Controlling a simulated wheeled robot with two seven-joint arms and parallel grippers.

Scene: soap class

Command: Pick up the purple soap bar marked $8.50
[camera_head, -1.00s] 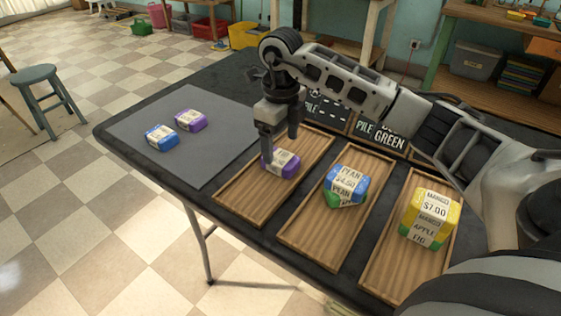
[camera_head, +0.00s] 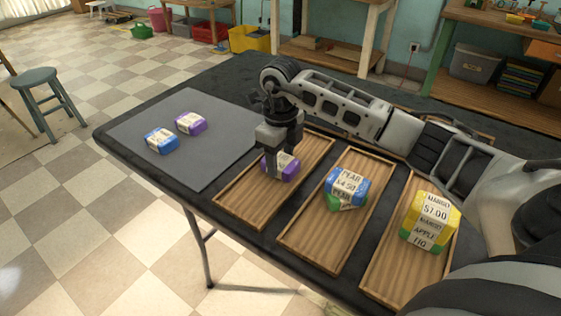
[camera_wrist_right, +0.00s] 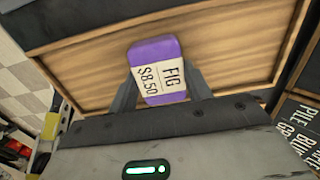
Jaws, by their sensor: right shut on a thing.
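A purple soap bar (camera_head: 284,166) with a white label lies in the left wooden tray (camera_head: 252,207). In the right wrist view the purple bar (camera_wrist_right: 158,72) shows "FIG $8.50" on its label. My right gripper (camera_head: 279,168) points down over it, and its fingers are shut on the bar's two sides. I cannot tell whether the bar is clear of the tray floor. Another purple soap bar (camera_head: 191,124) lies on the grey mat (camera_head: 190,165); its label is too small to read. My left gripper is not in view.
A blue bar (camera_head: 162,140) lies on the mat. The middle tray (camera_head: 306,250) holds a blue bar (camera_head: 347,184) stacked on a green one. The right tray (camera_head: 385,272) holds a yellow-over-green stack (camera_head: 430,220). A stool (camera_head: 38,77) stands off the table.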

